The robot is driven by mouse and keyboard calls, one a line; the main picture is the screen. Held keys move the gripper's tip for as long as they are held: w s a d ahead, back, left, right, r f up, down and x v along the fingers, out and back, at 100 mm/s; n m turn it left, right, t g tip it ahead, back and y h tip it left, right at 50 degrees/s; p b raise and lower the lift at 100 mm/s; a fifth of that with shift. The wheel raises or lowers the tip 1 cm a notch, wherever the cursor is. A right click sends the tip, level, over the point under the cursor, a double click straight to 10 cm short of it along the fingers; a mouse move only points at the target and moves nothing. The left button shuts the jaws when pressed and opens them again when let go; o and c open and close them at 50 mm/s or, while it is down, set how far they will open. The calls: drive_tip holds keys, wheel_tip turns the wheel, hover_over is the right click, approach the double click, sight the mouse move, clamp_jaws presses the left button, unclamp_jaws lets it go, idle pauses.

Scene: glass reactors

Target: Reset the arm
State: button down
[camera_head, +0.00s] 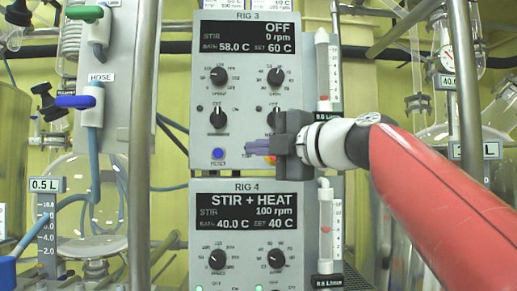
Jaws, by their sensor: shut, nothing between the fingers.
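My arm (425,190), red with a white wrist, reaches in from the lower right. My gripper (247,148) points left in front of the lower part of the RIG 3 panel (205,90). Its fingers are shut and empty, just right of and above the blue RESET button (218,154). I cannot tell whether they touch the panel. The gripper body partly hides a knob and a red and yellow control at the panel's lower right. The RIG 3 display (246,38) reads OFF, 0 rpm, 58.0 C, set 60 C.
The RIG 4 panel (205,270) below reads STIR + HEAT, 100 rpm. A flowmeter tube (323,75) stands right of RIG 3. Metal posts (143,130), a hose valve (85,101) and a round glass flask (85,190) are at the left. More glassware and pipes crowd the right.

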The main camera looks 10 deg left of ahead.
idle(0.3)
drive_tip(key=s+d+f+m+g+h+p, duration=0.1)
drive_tip(key=s+d+f+m+h, duration=0.4)
drive_tip(key=f+m, duration=0.5)
drive_tip(key=s+d+f+m+g+h+p, duration=0.1)
drive_tip(key=s+d+f+m+h, duration=0.4)
drive_tip(key=f, duration=1.4)
drive_tip(key=s+d+f+m+g+h+p, duration=0.2)
drive_tip(key=s+d+f+m+h, duration=0.3)
drive_tip(key=s+d+f+m, duration=0.6)
drive_tip(key=d+f+m+p, duration=0.1)
drive_tip(key=d+f+m, duration=0.2)
drive_tip(key=d, duration=0.1)
drive_tip(key=shift+f+m, duration=0.2)
drive_tip(key=shift+m, duration=0.2)
